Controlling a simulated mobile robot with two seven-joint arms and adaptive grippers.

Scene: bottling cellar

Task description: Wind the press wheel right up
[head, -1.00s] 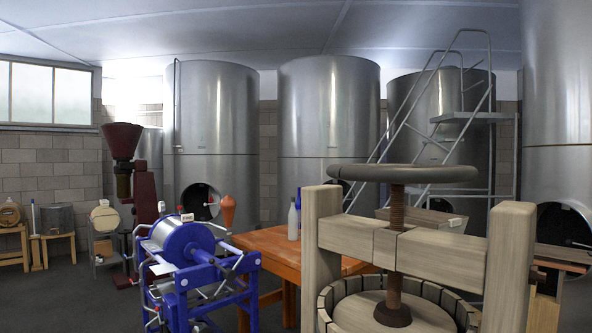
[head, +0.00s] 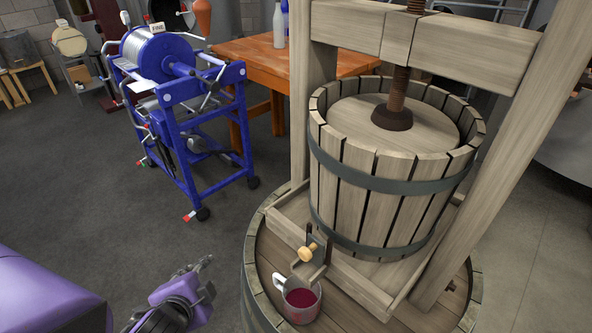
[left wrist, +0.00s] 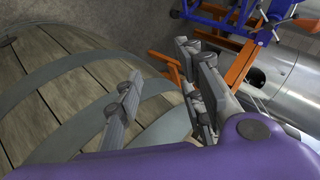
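The wooden press (head: 392,165) stands on an upturned barrel (head: 262,275). Its screw (head: 398,90) runs from the crossbeam (head: 400,35) down to a round pressing plate (head: 390,140) inside the slatted basket, near rim height. The press wheel is above the picture and does not show now. My left gripper (head: 206,277) is low, left of the barrel and well below the crossbeam. In the left wrist view its fingers (left wrist: 163,75) are apart with nothing between them, beside the hooped barrel wall (left wrist: 70,65). My right gripper is not in view.
A jug of red juice (head: 302,300) stands on the barrel under the wooden tap (head: 308,252). An orange table (head: 255,52) with bottles is behind the press. Floor left of the barrel is clear.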

